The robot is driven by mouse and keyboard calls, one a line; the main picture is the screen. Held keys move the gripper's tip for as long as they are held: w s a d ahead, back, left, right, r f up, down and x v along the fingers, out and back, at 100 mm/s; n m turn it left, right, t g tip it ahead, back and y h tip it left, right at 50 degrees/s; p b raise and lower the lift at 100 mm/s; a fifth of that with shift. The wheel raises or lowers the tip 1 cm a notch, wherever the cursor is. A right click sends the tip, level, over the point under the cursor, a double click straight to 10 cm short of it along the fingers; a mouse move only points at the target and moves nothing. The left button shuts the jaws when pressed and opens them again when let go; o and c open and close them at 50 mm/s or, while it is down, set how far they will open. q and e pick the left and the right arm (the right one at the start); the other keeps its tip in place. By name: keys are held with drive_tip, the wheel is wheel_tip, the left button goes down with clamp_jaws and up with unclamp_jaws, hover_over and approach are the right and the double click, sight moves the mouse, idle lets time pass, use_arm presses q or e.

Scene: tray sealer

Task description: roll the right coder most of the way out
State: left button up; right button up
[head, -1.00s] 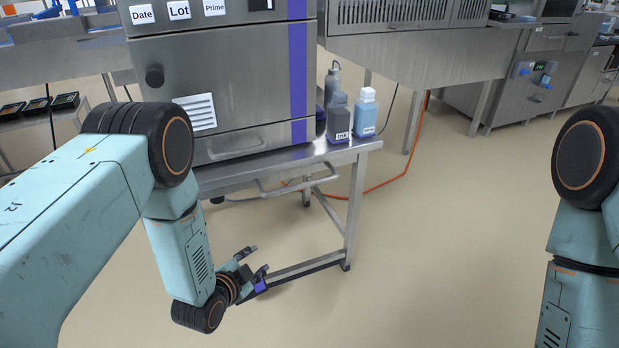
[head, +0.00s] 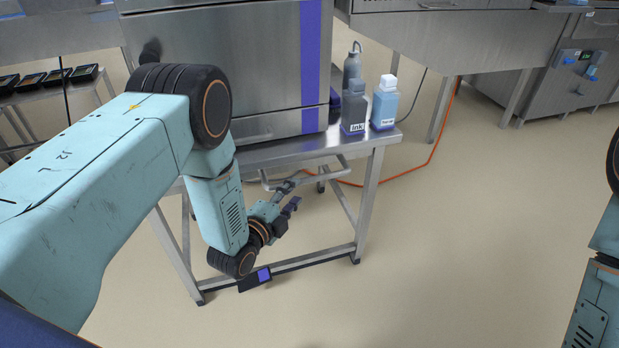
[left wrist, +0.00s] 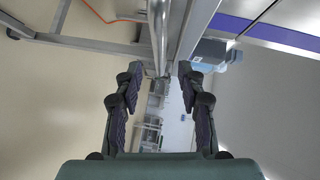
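The coder (head: 230,70) is a grey steel cabinet with a purple stripe, standing on a steel-framed cart (head: 368,205). A bar handle (head: 325,178) projects below the front edge of the cart top. My left gripper (head: 290,194) is open beside the left part of this handle, with its fingers pointing up at it. In the left wrist view, the open fingers (left wrist: 160,70) stand apart, and steel bars lie just beyond the tips. I cannot tell whether they touch the handle. My right gripper is out of view.
An ink bottle (head: 354,112), a white-capped bottle (head: 385,105) and a grey flask (head: 352,68) stand at the cart's right end. An orange cable (head: 436,148) runs along the floor behind. The floor in front and right of the cart is clear.

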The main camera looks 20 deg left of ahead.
sight(304, 183)
use_arm(q)
drive_tip(key=b+x, duration=0.2)
drive_tip(key=x, duration=0.4)
drive_tip(key=shift+w+d+f, duration=0.1)
drive_tip(key=shift+w, duration=0.3)
drive_tip(key=shift+w+d+b, duration=0.15)
drive_tip(key=shift+w+b, duration=0.2)
drive_tip(key=shift+w, duration=0.1)
clamp_jaws()
